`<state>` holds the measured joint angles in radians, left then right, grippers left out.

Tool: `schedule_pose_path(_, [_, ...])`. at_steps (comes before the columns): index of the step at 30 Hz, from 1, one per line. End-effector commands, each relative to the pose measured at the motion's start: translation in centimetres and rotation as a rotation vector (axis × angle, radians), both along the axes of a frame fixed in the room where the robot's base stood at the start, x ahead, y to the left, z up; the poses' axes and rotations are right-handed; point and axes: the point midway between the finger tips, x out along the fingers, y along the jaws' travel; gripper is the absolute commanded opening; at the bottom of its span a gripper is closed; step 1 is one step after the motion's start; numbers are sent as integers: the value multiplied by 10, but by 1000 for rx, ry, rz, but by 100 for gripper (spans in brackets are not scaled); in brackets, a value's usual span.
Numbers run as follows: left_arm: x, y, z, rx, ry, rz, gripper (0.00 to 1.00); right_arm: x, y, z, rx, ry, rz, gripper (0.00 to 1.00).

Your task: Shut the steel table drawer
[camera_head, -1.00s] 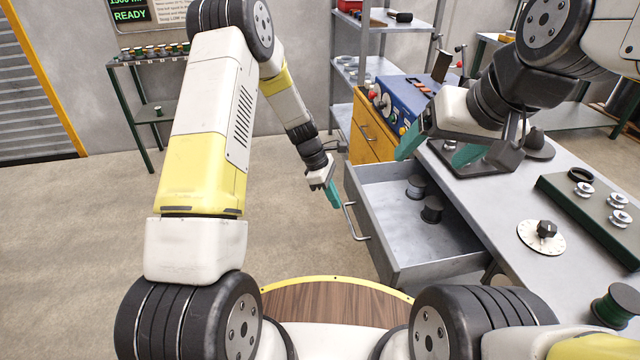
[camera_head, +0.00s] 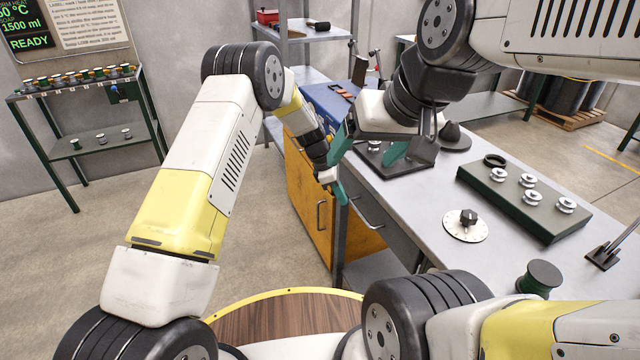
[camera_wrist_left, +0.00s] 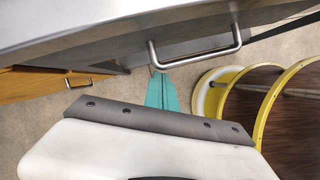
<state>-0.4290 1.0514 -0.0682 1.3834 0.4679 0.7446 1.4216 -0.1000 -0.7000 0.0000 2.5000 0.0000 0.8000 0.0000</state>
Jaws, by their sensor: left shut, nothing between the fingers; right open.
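The steel table drawer (camera_head: 392,234) shows as a grey front under the tabletop edge. No open interior shows, and the front looks about level with the table's side. Its bar handle (camera_head: 366,214) is on the front, and the handle also shows in the left wrist view (camera_wrist_left: 197,58). My left gripper (camera_head: 340,194) is shut and empty at the drawer front, beside the left end of the handle. In the left wrist view its teal fingertips (camera_wrist_left: 162,78) are just below the handle; I cannot tell whether they touch. My right gripper (camera_head: 370,150) is open above the tabletop.
The steel table (camera_head: 440,185) carries a green tray (camera_head: 520,205) of spools, a dial (camera_head: 466,225) and a green spool (camera_head: 540,277). A yellow cabinet (camera_head: 310,205) stands left of the drawer. A rack (camera_head: 100,145) stands far left. Floor between is clear.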

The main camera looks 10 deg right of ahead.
Motion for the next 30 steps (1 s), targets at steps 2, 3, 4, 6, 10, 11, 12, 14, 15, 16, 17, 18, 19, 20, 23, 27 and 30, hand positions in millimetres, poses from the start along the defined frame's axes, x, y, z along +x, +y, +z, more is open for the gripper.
schedule_pose_path(2, [1, -8, 0, 0, -2, -1, 0, 0, 0, 0, 0, 0, 0, 80])
schedule_pose_path(3, [1, -11, 0, 0, -2, -1, 0, 0, 0, 0, 0, 0, 0, 80])
schedule_pose_path(4, [1, -13, 0, 1, -2, -1, 0, 0, 0, 0, 0, 0, 0, 80])
schedule_pose_path(6, [1, -16, 0, 0, 0, 0, 0, 0, 0, 0, 0, 0, 0, 80])
schedule_pose_path(10, [1, -19, 0, -1, 0, 0, 0, 0, 0, 0, 0, 0, 0, 80])
schedule_pose_path(11, [1, -20, 0, -2, 0, 0, 0, 0, 0, 0, 0, 0, 0, 80])
schedule_pose_path(12, [1, -20, 0, -2, 0, 0, 0, 0, 0, 0, 0, 0, 0, 80])
schedule_pose_path(14, [1, -21, 1, -3, 0, -1, 0, 0, 0, 0, 0, 0, 0, 80])
schedule_pose_path(15, [1, -22, 1, -4, 0, -1, 0, 0, 0, 0, 0, 0, 0, 80])
schedule_pose_path(16, [1, -22, 1, -5, 0, -1, 0, 0, 0, 0, 0, 0, 0, 80])
schedule_pose_path(17, [1, -22, 1, -5, -1, -1, 0, 0, 0, 0, 0, 0, 0, 80])
schedule_pose_path(18, [0, -23, 1, -6, 0, -1, 0, 0, 0, 0, 0, 0, 0, 80])
schedule_pose_path(19, [0, -23, 2, -6, 0, -1, 0, 0, 0, 0, 0, 0, 0, 80])
schedule_pose_path(20, [0, -23, 2, -7, 0, -1, 0, 0, 0, 0, 0, 0, 0, 80])
schedule_pose_path(23, [1, -22, 2, -7, 0, -1, 0, 0, 0, 0, 0, 0, 0, 80])
schedule_pose_path(27, [5, -7, 1, -6, -1, 1, 0, 0, 0, 0, 0, 0, 0, 80])
schedule_pose_path(30, [9, 15, -1, -1, -1, 3, 0, 0, 0, 0, 0, 0, 0, 80])
